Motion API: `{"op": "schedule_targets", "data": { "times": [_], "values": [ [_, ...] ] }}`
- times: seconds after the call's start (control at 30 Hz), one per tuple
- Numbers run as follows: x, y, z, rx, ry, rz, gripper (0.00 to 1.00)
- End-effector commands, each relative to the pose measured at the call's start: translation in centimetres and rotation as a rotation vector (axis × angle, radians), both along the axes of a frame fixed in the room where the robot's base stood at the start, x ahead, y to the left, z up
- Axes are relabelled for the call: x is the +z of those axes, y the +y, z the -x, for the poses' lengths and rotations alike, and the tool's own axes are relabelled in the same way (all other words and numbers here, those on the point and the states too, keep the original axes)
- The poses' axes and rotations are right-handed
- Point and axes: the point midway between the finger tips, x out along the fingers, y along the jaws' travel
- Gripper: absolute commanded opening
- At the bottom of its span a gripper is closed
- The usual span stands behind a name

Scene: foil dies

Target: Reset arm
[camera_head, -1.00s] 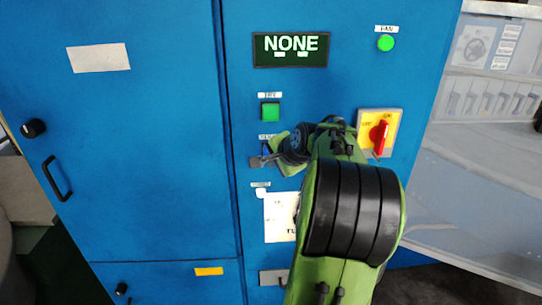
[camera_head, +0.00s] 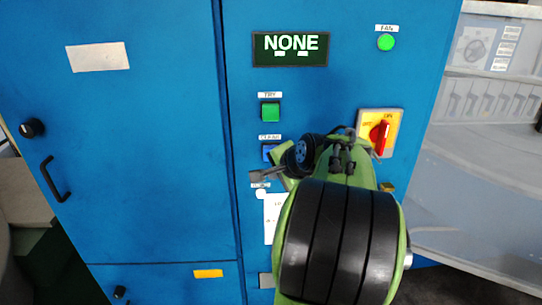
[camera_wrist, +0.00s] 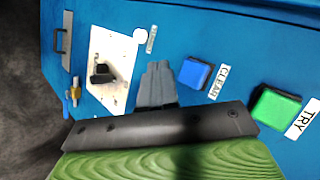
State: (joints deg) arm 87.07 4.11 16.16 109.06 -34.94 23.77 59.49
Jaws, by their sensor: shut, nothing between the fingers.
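My gripper (camera_head: 262,175) is a pair of grey fingers at the end of my green and black arm, in front of the right-hand blue cabinet panel. In the head view its fingertips point left, just below the blue CLEAR button (camera_head: 268,153) and above a small white button (camera_head: 261,194). In the wrist view my gripper (camera_wrist: 157,80) is shut and empty. There the fingers appear between the blue CLEAR button (camera_wrist: 194,73) and the white button (camera_wrist: 140,36). I cannot tell whether they touch the panel.
A green TRY button (camera_head: 270,111) and a display (camera_head: 290,49) reading NONE are above. A red rotary switch (camera_head: 379,136) on a yellow plate is right of my wrist. A white plate (camera_wrist: 122,60) bears a dark protruding part (camera_wrist: 103,74). A black door handle (camera_head: 56,178) is at left.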

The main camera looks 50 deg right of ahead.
Motion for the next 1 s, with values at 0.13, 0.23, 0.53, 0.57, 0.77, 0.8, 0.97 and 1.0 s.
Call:
{"op": "schedule_targets", "data": {
  "times": [0.13, 0.23, 0.53, 0.57, 0.77, 0.8, 0.97, 1.0],
  "values": [
    [0.0, 0.0, 0.0, 0.0, 0.0, 0.0, 0.0],
    [0.0, 0.0, 0.0, 0.0, 0.0, 0.0, 0.0],
    [-0.1, 0.8, -0.4, 0.024, 0.015, 0.011, 0.0],
    [-0.1, 1.6, -0.8, 0.047, 0.029, 0.022, 0.0],
    [-1.2, 12.9, -3.3, 0.39, 0.236, 0.208, 0.0],
    [-1.6, 15.4, -3.1, 0.474, 0.28, 0.256, 0.0],
    [-3.1, 25.0, 0.1, 0.832, 0.421, 0.462, 0.0],
    [-3.6, 27.0, 1.5, 0.926, 0.446, 0.515, 0.0]
  ]
}}
